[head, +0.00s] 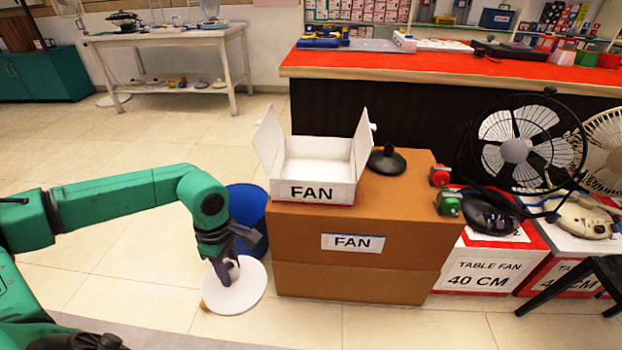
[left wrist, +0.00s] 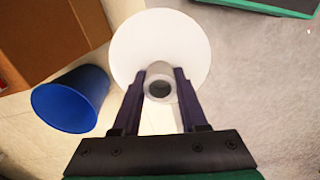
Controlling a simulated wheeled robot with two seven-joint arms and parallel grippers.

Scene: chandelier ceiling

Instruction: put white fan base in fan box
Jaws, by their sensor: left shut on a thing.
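The white fan base (head: 241,291) is a round disc with a short central post. My left gripper (head: 229,272) is shut on that post and holds the base in the air, left of the brown carton. In the left wrist view the base (left wrist: 188,45) shows beyond the fingers, and the left gripper (left wrist: 160,88) has the hollow post between its two fingers. The fan box (head: 318,190) is a white open box marked FAN, with raised flaps and an empty-looking inside. It sits on top of the brown carton. My right gripper is not in view.
The brown carton (head: 300,245) stands right of the held base. A blue bin (head: 247,208) is behind my left gripper, beside the carton. A black fan base (head: 387,160) lies on the carton, right of the fan box. Table fan boxes (head: 485,270) and a black fan (head: 515,150) stand at right.

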